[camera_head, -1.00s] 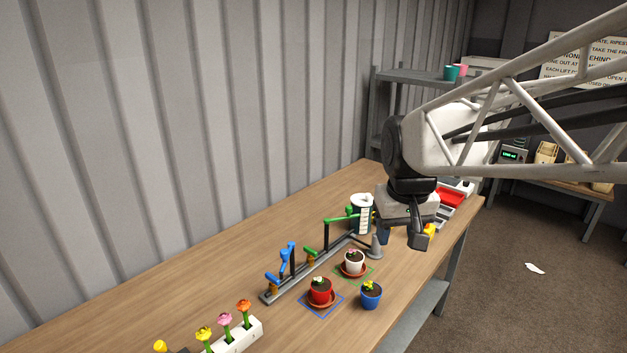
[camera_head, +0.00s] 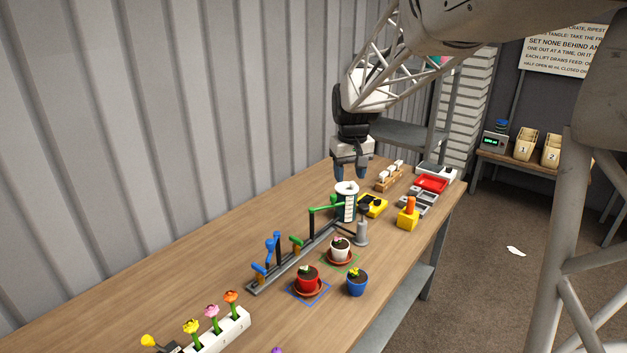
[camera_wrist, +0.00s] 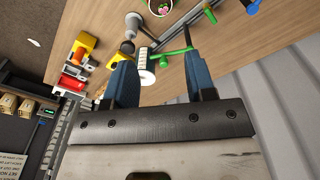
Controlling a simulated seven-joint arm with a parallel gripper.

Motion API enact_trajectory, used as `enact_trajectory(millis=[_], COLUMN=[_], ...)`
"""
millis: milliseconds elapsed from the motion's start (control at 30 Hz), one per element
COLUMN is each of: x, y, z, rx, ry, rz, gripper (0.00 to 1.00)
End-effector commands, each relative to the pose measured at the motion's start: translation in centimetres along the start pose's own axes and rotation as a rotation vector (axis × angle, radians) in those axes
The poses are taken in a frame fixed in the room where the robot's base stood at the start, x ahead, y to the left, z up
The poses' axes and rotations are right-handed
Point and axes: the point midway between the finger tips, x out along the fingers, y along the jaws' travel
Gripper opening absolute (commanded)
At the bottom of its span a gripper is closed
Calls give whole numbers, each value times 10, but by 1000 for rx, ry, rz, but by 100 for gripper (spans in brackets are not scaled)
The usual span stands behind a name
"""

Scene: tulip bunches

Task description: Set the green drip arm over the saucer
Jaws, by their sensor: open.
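The green drip arm (camera_head: 325,209) is a thin green bar on a dark post, reaching right toward a white marked cylinder (camera_head: 346,189). In the wrist view the green arm (camera_wrist: 172,53) lies beyond the fingertips. The terracotta saucer (camera_head: 341,262) holds a white pot (camera_head: 340,246) with a small plant, inside a green outlined square. The arm's bar is apart from this saucer, behind it. My gripper (camera_head: 351,173) is open and empty, pointing down above the cylinder; its blue fingers (camera_wrist: 160,74) show spread in the wrist view.
A blue drip arm (camera_head: 272,246) stands on the same dark rail. A red pot (camera_head: 307,277) sits on a saucer in a blue square, beside a blue pot (camera_head: 357,283). A grey post (camera_head: 362,235), yellow block (camera_head: 408,219) and red tray (camera_head: 431,184) stand to the right.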

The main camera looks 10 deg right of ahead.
Motion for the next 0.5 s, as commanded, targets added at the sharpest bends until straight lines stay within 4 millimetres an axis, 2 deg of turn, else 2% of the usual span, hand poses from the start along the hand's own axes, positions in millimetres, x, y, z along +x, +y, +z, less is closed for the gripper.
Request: enact_trajectory(millis=[100,500], x=[14,65], y=[4,14], z=[-28,-113], rx=[-13,-58], ry=[-13,-50], rz=[-3,-12], gripper=[50,50])
